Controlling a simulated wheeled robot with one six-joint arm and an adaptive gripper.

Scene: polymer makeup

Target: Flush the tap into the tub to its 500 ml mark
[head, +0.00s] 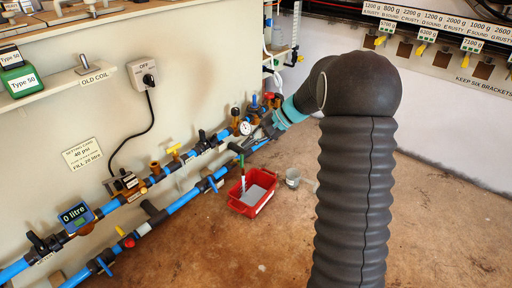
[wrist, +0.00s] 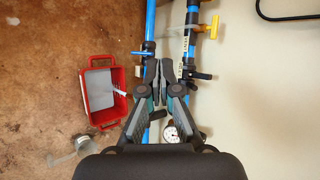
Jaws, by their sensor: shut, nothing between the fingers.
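The red tub (head: 237,205) stands on the floor beside the blue pipes and also shows in the wrist view (wrist: 85,72). A flat grey surface shows inside it; I cannot tell whether that is water, and no mark is legible. A dark tap with a green part (head: 236,149) sits at the lower pipe above the tub, its spout pointing down into it. My gripper (head: 268,128) is by the pipes, right of that tap. In the wrist view its fingers (wrist: 158,68) are together and empty, over the pipes. They hide part of the pipework there.
A small grey cup (head: 292,178) stands on the floor right of the tub. A gauge (head: 245,128), yellow valves (head: 173,152) and a display reading "0 litre" (head: 75,216) sit along the pipes. The brown floor in front is clear.

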